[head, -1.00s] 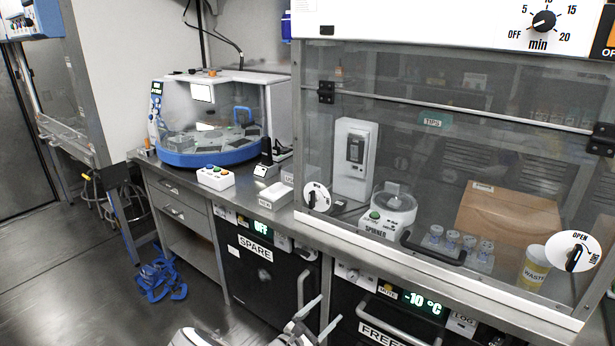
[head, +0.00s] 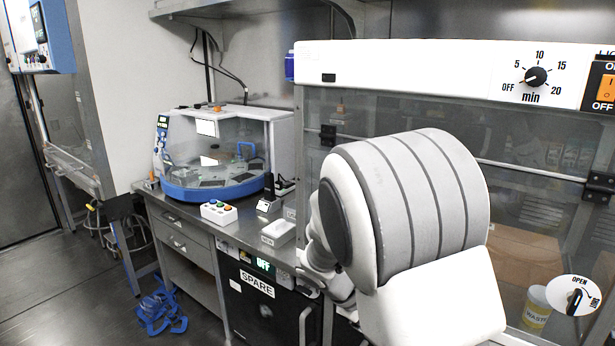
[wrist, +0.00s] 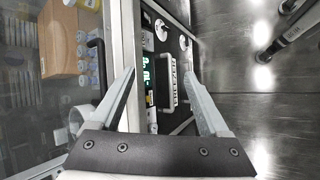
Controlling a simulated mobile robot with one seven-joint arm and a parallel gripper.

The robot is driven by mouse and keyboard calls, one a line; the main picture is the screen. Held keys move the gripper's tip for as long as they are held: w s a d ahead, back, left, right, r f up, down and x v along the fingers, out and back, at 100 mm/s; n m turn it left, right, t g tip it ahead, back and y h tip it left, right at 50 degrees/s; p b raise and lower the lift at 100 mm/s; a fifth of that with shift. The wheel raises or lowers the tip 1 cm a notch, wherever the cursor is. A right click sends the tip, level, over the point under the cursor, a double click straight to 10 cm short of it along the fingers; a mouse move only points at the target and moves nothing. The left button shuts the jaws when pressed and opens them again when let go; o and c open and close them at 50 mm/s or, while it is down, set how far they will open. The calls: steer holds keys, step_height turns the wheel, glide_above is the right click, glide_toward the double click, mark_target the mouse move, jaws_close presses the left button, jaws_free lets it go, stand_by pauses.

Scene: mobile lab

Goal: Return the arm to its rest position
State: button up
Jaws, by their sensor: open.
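My gripper (wrist: 160,69) shows in the wrist view with its two grey fingers spread wide and nothing between them. It hangs in front of the freezer door (wrist: 167,90), beside the lower edge of the glass-fronted hood. In the head view my white arm is raised and folded in front of the hood's glass (head: 545,200). It hides the hood's middle, and I cannot make out my fingers there.
The spare oven (head: 265,305) sits under the counter, left of my arm. A blue-based machine (head: 215,190) and a button box (head: 219,212) stand on the counter. A waste jar (head: 537,306) is behind the glass. Open floor (wrist: 240,80) lies right in the wrist view.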

steer(key=s+a+r+m+t+y+p, duration=0.1)
steer(key=s+r+m+t+y+p, duration=0.1)
steer(key=s+r, duration=0.8)
steer(key=s+a+r+m+t+y+p, duration=0.1)
steer(key=s+r+m+y, duration=0.4)
steer(key=s+r, duration=0.5)
steer(key=shift+a+t+y+p, duration=0.35)
steer(key=shift+t+y+p, duration=0.25)
steer(key=shift+t, duration=0.2)
steer(key=shift+r, duration=0.1)
